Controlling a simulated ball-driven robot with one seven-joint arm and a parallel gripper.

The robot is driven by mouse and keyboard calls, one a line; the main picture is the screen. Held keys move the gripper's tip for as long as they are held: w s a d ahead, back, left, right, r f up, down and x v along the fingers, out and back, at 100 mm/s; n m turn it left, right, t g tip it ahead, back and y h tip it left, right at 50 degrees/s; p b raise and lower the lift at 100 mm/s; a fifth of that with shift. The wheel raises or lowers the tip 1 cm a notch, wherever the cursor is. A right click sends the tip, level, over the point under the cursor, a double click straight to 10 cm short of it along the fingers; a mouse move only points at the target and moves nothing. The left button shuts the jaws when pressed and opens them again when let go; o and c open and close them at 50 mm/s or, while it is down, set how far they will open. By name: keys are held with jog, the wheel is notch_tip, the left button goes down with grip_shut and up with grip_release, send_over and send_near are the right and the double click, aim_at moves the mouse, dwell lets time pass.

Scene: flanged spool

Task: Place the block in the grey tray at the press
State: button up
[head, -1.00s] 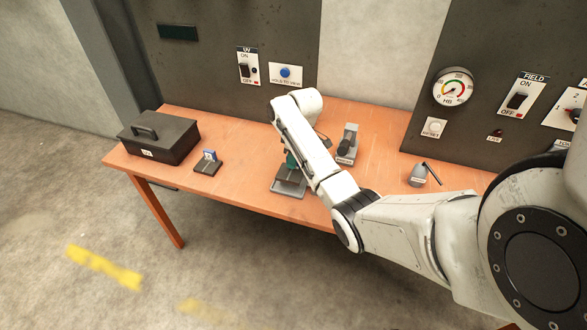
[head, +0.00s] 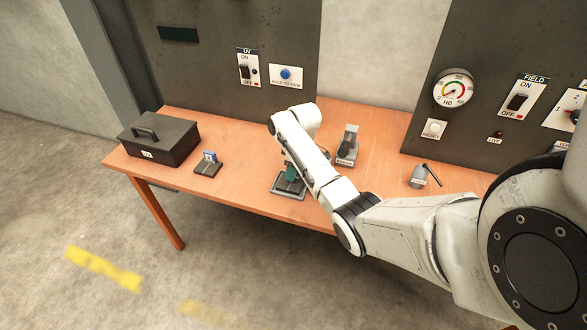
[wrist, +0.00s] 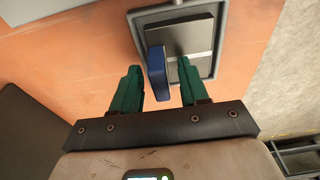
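The grey tray (head: 277,191) lies on the table's front part, below my gripper. In the wrist view, the tray (wrist: 219,58) has a raised rim and a dark plate inside. The blue block (wrist: 158,76) stands upright over the tray's near left part, between my fingers; I cannot tell if its base touches the tray. My gripper (wrist: 160,82) has teal fingers set apart, with a gap showing on each side of the block. In the head view my gripper (head: 291,173) is low over the tray, and the block there is hidden.
A black UV box (head: 158,140) and a dark stand (head: 208,168) with a small blue-and-white piece are to the left. A grey device (head: 348,145) stands just behind right, and a grey part with a lever (head: 419,176) farther right. Panels rise behind the table.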

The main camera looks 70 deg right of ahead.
notch_tip(320, 180, up, 12)
jog(key=s, duration=0.2)
jog(key=w+a+f, duration=0.1)
jog(key=a+f, duration=0.3)
jog(key=a, duration=0.6)
jog(key=a+f, duration=0.5)
jog(key=a, duration=0.6)
jog(key=shift+m+g, duration=0.4)
jog(key=shift+m, duration=0.4)
jog(key=s+a, duration=0.4)
jog(key=s, duration=0.1)
jog(key=s+a, duration=0.5)
jog(key=s, duration=0.1)
jog(key=s+a+f, duration=0.1)
jog(key=s+a, duration=0.4)
jog(key=shift+s+a, duration=0.15)
jog(key=shift+s, duration=0.05)
